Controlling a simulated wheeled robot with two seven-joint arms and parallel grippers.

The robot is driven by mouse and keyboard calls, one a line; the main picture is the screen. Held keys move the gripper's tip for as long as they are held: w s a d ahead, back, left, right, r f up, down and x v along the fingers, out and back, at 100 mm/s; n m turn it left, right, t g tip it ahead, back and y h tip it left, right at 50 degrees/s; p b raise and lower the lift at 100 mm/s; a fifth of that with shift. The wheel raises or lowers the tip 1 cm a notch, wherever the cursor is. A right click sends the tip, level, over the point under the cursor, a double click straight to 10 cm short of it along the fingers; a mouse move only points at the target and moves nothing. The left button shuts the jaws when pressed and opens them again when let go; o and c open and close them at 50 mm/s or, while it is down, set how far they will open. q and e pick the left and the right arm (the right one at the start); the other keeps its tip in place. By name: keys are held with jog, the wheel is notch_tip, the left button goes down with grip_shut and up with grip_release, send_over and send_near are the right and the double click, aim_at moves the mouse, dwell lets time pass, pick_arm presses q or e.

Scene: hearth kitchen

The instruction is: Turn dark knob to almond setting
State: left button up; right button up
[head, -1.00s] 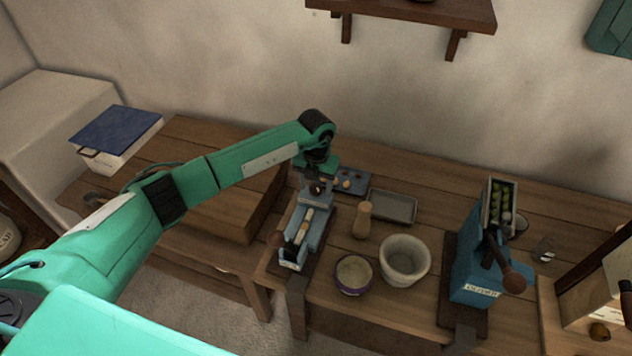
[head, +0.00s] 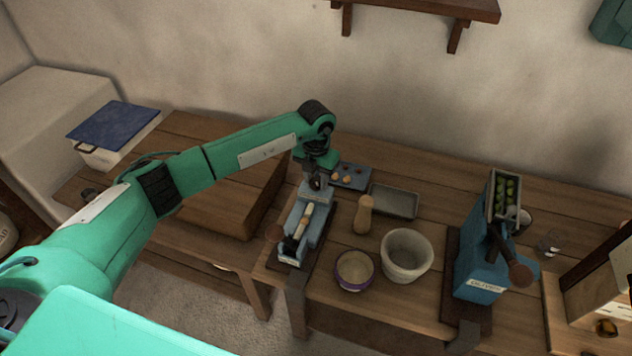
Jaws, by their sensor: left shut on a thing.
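A blue machine (head: 303,236) with a pale roller-like part along its top stands at the table's middle. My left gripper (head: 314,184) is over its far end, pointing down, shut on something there. The dark knob is not clearly visible; the gripper and wrist cover that spot. I cannot read any almond setting mark. A small blue-grey tray (head: 350,177) with nut-like pieces lies just right of the gripper, behind the machine. My right gripper is not in view.
Right of the machine stand a wooden pestle-like piece (head: 364,214), a grey tray (head: 394,201), a white mortar (head: 407,256) and a purple-rimmed bowl (head: 354,270). A blue press (head: 482,262) with green pieces stands farther right.

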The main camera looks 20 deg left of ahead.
pick_arm(q)
jog(key=m+b, duration=0.4)
jog(key=b, duration=0.1)
jog(key=shift+w+f+m, duration=0.1)
jog(key=shift+f+m, duration=0.1)
jog(key=shift+m, duration=0.1)
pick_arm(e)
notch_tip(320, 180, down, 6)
pick_arm(q)
jog(key=m+b, duration=0.6)
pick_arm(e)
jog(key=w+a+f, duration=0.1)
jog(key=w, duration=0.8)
pick_arm(q)
jog(key=m+b, duration=0.1)
jog(key=m, duration=0.1)
jog(key=m+b, duration=0.2)
jog(key=shift+r+m, duration=0.2)
jog(key=shift+m, duration=0.1)
jog(key=shift+m+b, duration=0.35)
jog(key=shift+m, duration=0.15)
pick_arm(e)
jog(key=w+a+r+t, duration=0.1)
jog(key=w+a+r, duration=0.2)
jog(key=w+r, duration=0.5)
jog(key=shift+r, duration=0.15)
pick_arm(q)
jog(key=shift+r, duration=0.1)
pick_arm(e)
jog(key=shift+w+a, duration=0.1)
